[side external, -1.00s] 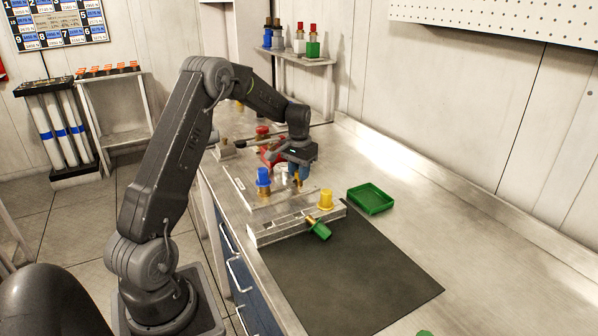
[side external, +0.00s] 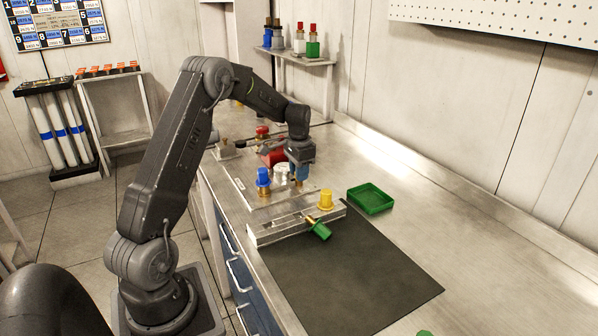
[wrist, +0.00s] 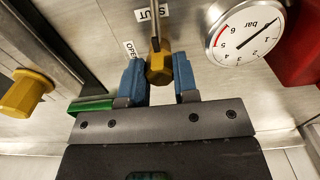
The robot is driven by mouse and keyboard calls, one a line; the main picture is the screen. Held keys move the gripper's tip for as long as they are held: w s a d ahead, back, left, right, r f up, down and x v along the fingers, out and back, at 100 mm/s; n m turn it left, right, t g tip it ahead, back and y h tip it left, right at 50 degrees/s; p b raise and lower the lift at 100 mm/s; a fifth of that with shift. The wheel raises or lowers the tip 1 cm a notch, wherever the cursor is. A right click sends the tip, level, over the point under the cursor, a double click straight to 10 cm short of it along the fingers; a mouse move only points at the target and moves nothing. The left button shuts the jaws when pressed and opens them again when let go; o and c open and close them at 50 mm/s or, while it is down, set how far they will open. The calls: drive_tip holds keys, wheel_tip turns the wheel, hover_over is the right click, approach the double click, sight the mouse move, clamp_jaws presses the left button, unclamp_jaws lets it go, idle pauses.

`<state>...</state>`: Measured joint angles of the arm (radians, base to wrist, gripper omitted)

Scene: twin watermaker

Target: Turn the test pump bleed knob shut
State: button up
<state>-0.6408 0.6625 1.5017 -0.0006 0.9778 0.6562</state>
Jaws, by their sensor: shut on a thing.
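The brass-yellow bleed knob (wrist: 159,68) is between the two blue fingers of my gripper (wrist: 160,80) in the wrist view. My gripper is shut on it; the left finger is against it. A thin metal rod (wrist: 155,22) shows just beyond the knob. The SHUT label (wrist: 152,14) is above the knob and the OPEN label (wrist: 130,48) is to its upper left. In the side view my gripper (side external: 299,178) points down over the pump block, and its fingers largely hide the knob.
A round bar gauge (wrist: 245,32) stands close on the right, with a red part (wrist: 300,45) beyond it. A blue cap (side external: 263,177), a yellow cap (side external: 326,199) and a green cap (side external: 320,230) are near the block. A green tray (side external: 371,199) lies right; the dark mat (side external: 350,270) is clear.

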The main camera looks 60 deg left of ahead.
drive_tip(key=o, duration=0.9)
drive_tip(key=shift+r, duration=0.1)
wheel_tip(320, 180, up, 14)
drive_tip(key=shift+f, duration=0.15)
idle(0.3)
